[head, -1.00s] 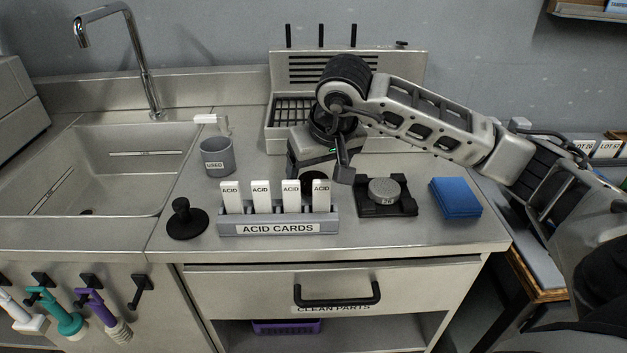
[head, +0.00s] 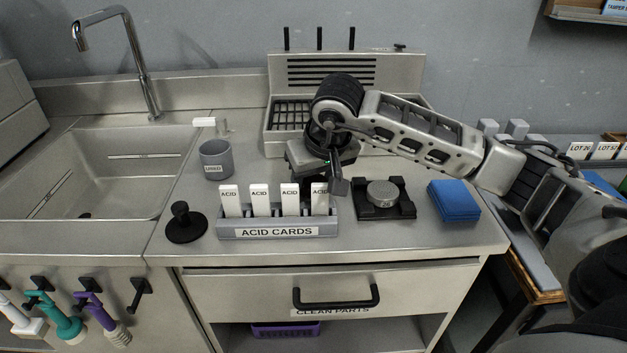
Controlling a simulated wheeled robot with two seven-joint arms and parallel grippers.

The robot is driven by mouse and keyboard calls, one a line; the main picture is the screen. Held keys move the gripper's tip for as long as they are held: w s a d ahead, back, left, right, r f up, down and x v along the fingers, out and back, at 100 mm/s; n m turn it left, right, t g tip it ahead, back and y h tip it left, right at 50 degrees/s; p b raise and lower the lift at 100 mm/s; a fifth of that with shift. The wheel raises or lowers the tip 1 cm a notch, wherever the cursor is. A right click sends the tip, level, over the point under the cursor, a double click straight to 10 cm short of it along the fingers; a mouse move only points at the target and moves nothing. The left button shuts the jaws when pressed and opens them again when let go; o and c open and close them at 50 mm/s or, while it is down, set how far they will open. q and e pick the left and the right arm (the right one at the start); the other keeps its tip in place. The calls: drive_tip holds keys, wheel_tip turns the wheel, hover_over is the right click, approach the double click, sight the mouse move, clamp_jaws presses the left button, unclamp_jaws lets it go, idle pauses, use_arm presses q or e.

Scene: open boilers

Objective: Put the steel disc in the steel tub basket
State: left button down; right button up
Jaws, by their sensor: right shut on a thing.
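The steel disc (head: 382,193), a round grey puck with a small mark on its front, rests on a black stand (head: 400,212) right of the card rack. The steel tub (head: 272,144) with its dark wire basket (head: 288,112) is at the back of the counter; my right arm hides its right part. My right gripper (head: 327,186) points down at the right end of the rack, left of the disc and apart from it. It is shut on the rightmost acid card (head: 320,200), which still stands in the rack; the fingers partly cover it. My left gripper is out of view.
The acid card rack (head: 228,232) holds several white cards. A black tamper (head: 184,225), a grey cup (head: 215,160) marked USED and a blue block (head: 454,200) stand on the counter. The sink (head: 110,175) is at left. A handled drawer (head: 235,292) is below.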

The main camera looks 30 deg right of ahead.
wheel_tip(320, 180, up, 3)
drive_tip(key=shift+r+b, duration=0.2)
drive_tip(key=shift+b, duration=0.15)
drive_tip(key=s+a+r, duration=0.4)
drive_tip(key=s+r, duration=0.5)
drive_tip(key=s, duration=0.4)
drive_tip(key=shift+s+r+b, duration=0.2)
drive_tip(key=shift+s+b, duration=0.05)
drive_tip(key=shift+b, duration=0.1)
